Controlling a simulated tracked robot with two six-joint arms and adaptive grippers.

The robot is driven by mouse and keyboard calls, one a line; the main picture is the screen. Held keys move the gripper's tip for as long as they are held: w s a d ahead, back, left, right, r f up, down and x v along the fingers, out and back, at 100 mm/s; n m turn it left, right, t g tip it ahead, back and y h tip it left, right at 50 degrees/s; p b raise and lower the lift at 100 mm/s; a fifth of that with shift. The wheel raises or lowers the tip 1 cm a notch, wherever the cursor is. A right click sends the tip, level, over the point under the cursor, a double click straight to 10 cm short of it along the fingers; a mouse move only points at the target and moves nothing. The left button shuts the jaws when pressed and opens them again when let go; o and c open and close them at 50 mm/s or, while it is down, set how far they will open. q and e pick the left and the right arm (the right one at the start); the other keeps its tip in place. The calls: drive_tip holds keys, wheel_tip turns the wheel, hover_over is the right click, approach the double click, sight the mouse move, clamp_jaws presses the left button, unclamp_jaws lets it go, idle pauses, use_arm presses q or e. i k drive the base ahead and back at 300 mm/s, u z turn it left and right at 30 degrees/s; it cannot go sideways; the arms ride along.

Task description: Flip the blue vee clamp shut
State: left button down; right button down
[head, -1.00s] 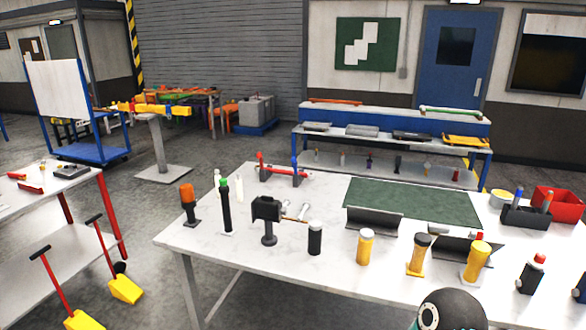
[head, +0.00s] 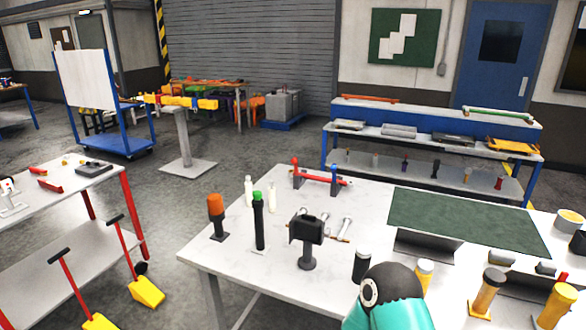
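I cannot tell for sure which thing is the blue vee clamp. A pedestal (head: 184,145) on the floor at the back left carries a yellow fixture (head: 205,104) with small blue and red parts, too small to tell open from shut. On the near white table (head: 375,202), a red bar (head: 318,178) lies across two small supports, one of them blue (head: 334,180). Neither gripper is in view. Only a teal and black link of one of my arms shows at the bottom, in front of the table.
The white table holds an orange-topped tool (head: 216,212), a green-topped black bottle (head: 258,222), a black stand (head: 307,235) and a green mat (head: 467,219). A red-legged table (head: 62,215) stands at left, with yellow-headed tools beside it. The floor around the pedestal is clear.

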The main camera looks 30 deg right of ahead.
sight(333, 167)
drive_tip(key=z, duration=0.05)
drive_tip(key=i, duration=1.1)
drive_tip(key=z, duration=0.55)
